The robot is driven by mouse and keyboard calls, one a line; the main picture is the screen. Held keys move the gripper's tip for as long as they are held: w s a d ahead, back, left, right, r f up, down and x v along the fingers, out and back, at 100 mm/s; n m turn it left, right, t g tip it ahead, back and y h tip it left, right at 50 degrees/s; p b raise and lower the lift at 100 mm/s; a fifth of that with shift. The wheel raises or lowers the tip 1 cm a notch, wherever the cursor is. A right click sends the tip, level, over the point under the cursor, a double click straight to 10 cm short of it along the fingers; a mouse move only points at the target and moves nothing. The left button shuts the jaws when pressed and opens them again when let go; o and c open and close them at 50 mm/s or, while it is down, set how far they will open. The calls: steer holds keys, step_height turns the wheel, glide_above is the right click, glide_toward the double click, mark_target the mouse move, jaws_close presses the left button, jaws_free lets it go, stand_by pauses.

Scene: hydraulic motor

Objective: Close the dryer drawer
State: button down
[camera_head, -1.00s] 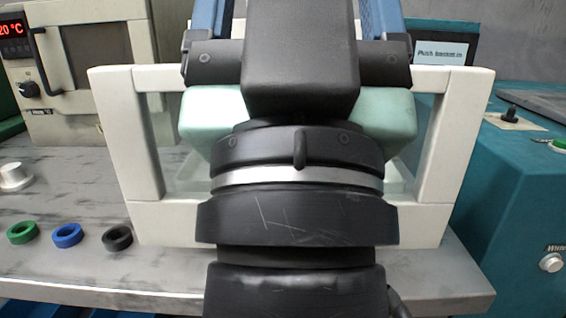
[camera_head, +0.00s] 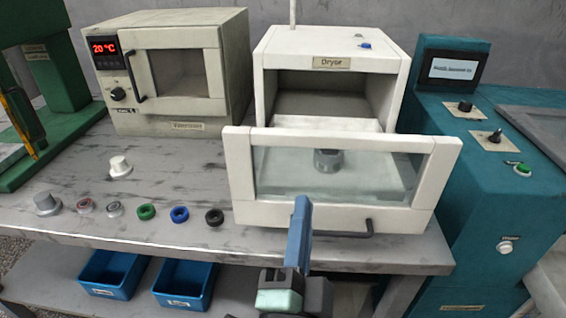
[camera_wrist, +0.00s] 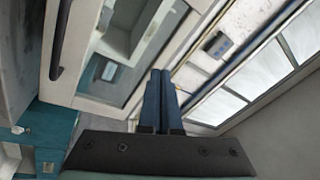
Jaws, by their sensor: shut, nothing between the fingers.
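The white dryer (camera_head: 332,50) stands at the back of the bench. Its drawer (camera_head: 340,216) is pulled out towards me, with a glass-paned white front and a dark handle (camera_head: 345,234) low on it. A grey cylindrical part (camera_head: 328,161) shows inside the drawer through the glass. My gripper (camera_head: 301,205) has its blue fingers together and empty, in front of the drawer's lower front in the picture; I cannot tell whether they touch it. In the wrist view the closed fingers (camera_wrist: 161,85) point towards a white-framed glass panel with a dark handle (camera_wrist: 61,38).
A beige oven-like box (camera_head: 178,70) with a red display stands left of the dryer. Several rings and knobs, including a black ring (camera_head: 214,217), lie on the bench (camera_head: 120,222). A teal machine (camera_head: 470,190) stands close on the right. Blue bins (camera_head: 184,285) sit below the bench.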

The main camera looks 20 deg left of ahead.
mark_target(280, 189)
steer(key=s+a+f+m+g+p, duration=0.3)
steer(key=s+f+m+p, duration=0.1)
steer(key=s+f+m, duration=0.15)
steer(key=shift+n+y, duration=0.35)
steer(key=shift+y, duration=0.05)
steer(key=x, duration=1.3)
steer(key=shift+w+d+f, duration=0.1)
steer(key=shift+w+f, duration=0.15)
steer(key=shift+w, duration=0.1)
